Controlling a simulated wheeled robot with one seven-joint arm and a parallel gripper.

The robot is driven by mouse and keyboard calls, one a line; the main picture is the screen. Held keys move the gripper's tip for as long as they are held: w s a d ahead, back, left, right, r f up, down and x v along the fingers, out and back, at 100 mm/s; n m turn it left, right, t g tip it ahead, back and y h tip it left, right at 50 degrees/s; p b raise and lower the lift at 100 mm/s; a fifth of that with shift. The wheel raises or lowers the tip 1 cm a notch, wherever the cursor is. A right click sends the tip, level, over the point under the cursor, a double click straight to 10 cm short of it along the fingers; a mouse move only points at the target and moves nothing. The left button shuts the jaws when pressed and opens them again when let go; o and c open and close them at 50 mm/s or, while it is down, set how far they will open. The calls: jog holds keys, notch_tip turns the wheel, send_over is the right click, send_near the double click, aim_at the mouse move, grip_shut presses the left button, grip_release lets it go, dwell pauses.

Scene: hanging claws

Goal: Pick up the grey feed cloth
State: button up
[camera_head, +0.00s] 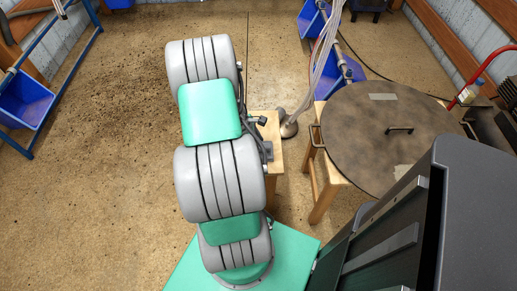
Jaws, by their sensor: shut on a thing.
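I cannot make out the grey feed cloth anywhere in the head view. My gripper's fingers do not show; my own arm, with its grey and green links, covers the middle of the picture. A pale wooden stool or small table (273,131) shows only in part beside my arm, and most of its top is hidden behind the arm.
A round dark board (365,150) with a handle lies on a wooden stand at right, close to my arm. Pale hoses (326,52) hang down near it. Blue bins (24,101) line the left rack. Speckled floor (95,190) at left is clear.

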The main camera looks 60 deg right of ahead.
jog(key=shift+r, duration=0.1)
notch_tip(320, 180, up, 18)
jog(key=p, duration=0.3)
